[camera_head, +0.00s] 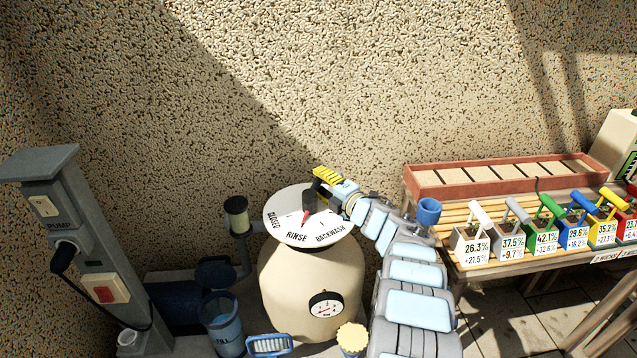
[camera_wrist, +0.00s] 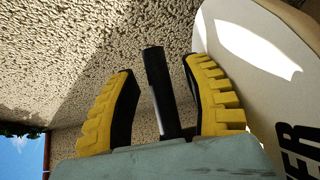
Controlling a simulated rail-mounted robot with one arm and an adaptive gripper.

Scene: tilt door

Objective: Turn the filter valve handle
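The filter valve has a white round dial (camera_head: 290,229) lettered CLOSED, RINSE and BACKWASH, on top of a beige tank (camera_head: 305,280). A red pointer (camera_head: 306,216) on the dial lies above the word RINSE. My gripper (camera_head: 326,178) is at the dial's back right edge and hides part of it. In the wrist view, the black handle bar (camera_wrist: 162,90) stands between the two yellow-padded fingers of my gripper (camera_wrist: 160,95). Gaps show on both sides of the bar, so the fingers are open around it. The handle is mostly hidden in the head view.
A grey pump post (camera_head: 80,240) stands at the left. A pressure gauge (camera_head: 326,305) is on the tank's front. A wooden table (camera_head: 480,272) with several coloured-handled boxes and a red tray (camera_head: 430,186) stands at the right. The textured wall is close behind the valve.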

